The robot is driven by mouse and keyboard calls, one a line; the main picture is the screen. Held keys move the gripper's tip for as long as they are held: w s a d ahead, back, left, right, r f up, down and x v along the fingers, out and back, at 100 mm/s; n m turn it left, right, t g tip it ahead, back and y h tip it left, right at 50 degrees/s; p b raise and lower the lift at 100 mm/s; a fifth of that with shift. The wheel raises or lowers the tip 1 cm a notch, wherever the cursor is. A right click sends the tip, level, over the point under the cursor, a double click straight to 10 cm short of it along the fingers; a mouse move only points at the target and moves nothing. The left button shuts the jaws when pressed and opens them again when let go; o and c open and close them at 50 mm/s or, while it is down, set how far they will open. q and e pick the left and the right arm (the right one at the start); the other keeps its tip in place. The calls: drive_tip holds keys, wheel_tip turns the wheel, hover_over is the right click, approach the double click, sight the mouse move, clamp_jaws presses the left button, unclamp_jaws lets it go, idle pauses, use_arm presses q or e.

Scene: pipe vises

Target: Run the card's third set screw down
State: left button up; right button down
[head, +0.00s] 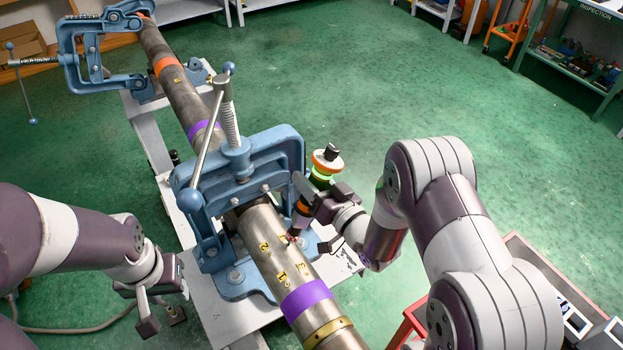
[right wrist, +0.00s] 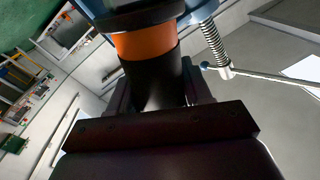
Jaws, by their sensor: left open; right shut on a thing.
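A steel pipe (head: 262,228) lies in a blue pipe vise (head: 283,150), with yellow numbers 1, 2 and 3 on its near sleeve. My right gripper (head: 312,205) is shut on a dark power driver (head: 325,168) with orange and green bands. In the right wrist view the driver's orange band (right wrist: 146,42) shows above the fingers. My left gripper (head: 165,312) is open and empty, left of the bench.
The vise's long handle (head: 207,138) and screw rise above the pipe. The white bench (head: 215,305) lies beneath. A red-edged cart (head: 520,255) stands at the lower right. Green floor is open beyond.

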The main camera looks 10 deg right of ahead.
sight(320, 162)
drive_tip(key=shift+w+d+r+p, duration=0.1)
drive_tip(key=shift+d+r+p, duration=0.3)
drive_tip(key=shift+r, duration=0.35)
drive_tip(key=shift+w+d+r+p, duration=0.15)
drive_tip(key=shift+r+p, duration=0.4)
drive_tip(key=shift+r, duration=0.25)
drive_tip(key=shift+w+d+r+p, duration=0.1)
drive_tip(key=shift+d+r+p, duration=0.3)
drive_tip(key=shift+r, duration=0.35)
